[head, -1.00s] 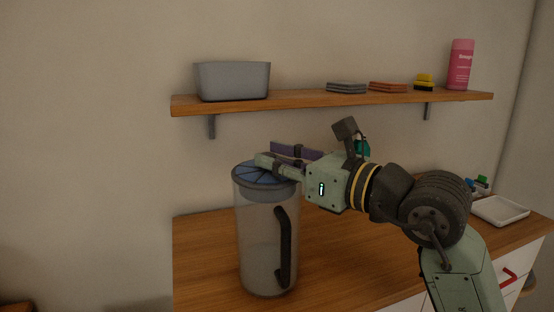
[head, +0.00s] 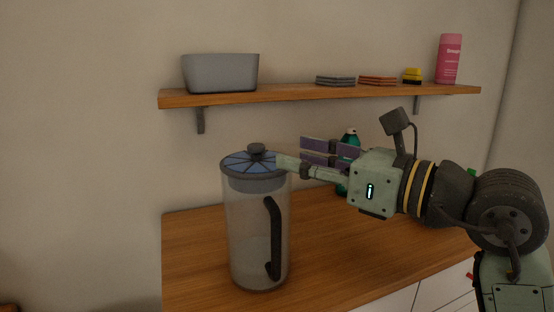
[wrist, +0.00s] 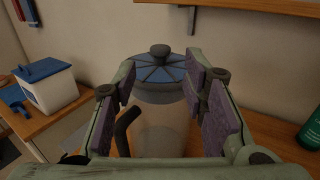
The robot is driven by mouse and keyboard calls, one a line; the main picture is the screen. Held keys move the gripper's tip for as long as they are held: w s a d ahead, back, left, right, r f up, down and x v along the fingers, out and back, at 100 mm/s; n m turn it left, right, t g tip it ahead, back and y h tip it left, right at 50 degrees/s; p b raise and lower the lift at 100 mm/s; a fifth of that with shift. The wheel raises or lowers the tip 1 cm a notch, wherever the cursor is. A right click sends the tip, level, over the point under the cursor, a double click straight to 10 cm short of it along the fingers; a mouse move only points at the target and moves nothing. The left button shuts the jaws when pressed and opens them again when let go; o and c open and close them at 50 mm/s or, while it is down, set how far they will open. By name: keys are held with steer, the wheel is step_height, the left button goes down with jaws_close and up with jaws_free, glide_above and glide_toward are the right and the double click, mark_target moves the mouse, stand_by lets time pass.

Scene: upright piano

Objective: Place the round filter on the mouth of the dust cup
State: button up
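The round filter (head: 254,162) is a blue disc with dark ribs and a dark centre knob. It sits on the mouth of the clear dust cup (head: 250,235), which stands upright on the wooden counter with its dark handle facing right. In the wrist view, the filter (wrist: 160,72) looks level on top of the cup (wrist: 160,125), between and beyond the fingers. My gripper (head: 285,158) is open, with purple pads spread apart, just right of the filter's edge. It holds nothing, and the knob stands clear of the fingers.
A wooden shelf (head: 310,93) above carries a grey bin (head: 221,73), sponges and a pink bottle (head: 449,59). A green bottle (head: 348,142) stands behind my gripper. A white box with a blue lid (wrist: 48,85) shows at left in the wrist view. The counter front is clear.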

steer(key=shift+b+v, duration=0.35)
steer(key=shift+v, duration=1.9)
